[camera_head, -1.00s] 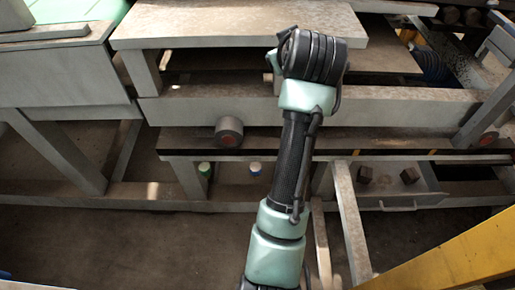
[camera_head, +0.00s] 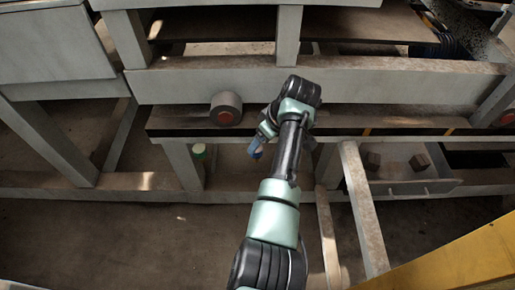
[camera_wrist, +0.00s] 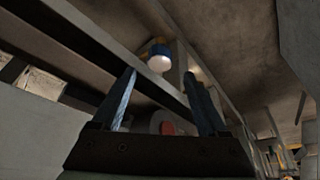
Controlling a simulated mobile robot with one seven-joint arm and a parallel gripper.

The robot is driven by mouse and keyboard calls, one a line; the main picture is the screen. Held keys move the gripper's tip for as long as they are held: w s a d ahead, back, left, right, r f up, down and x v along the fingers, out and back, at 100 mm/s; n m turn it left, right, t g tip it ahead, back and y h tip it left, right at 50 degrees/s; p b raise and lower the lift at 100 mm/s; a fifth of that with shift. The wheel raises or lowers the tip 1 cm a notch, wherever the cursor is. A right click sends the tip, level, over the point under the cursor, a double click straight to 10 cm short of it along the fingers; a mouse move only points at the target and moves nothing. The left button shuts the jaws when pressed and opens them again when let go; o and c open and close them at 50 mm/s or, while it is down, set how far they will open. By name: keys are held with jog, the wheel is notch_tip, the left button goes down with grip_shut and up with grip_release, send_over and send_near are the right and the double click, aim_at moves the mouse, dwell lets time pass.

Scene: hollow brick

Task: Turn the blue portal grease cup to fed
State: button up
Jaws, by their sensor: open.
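The blue grease cup (camera_wrist: 158,49), with a pale round end, shows in the wrist view just beyond and between the fingertips. It hangs near a grey beam, with a gap to both fingers. My gripper (camera_wrist: 160,76) is open and empty, its two bluish fingers spread on either side of the cup's line. In the head view my gripper (camera_head: 257,149) is at the low shelf under the long beam and largely covers the blue cup there. A green-sided cup (camera_head: 198,151) with a pale top stands to its left. The cup's setting cannot be read.
A grey roller with a red end (camera_head: 226,110) sticks out above the cups; it also shows between the fingers in the wrist view (camera_wrist: 167,127). A drawer (camera_head: 405,176) with dark blocks is at right. A yellow rail (camera_head: 450,262) crosses the lower right. Open floor lies at lower left.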

jog(key=b+x, duration=0.1)
jog(key=x, duration=0.4)
jog(key=shift+f+b, duration=0.1)
jog(key=shift+b, duration=0.2)
jog(key=shift+c, duration=0.3)
grip_shut()
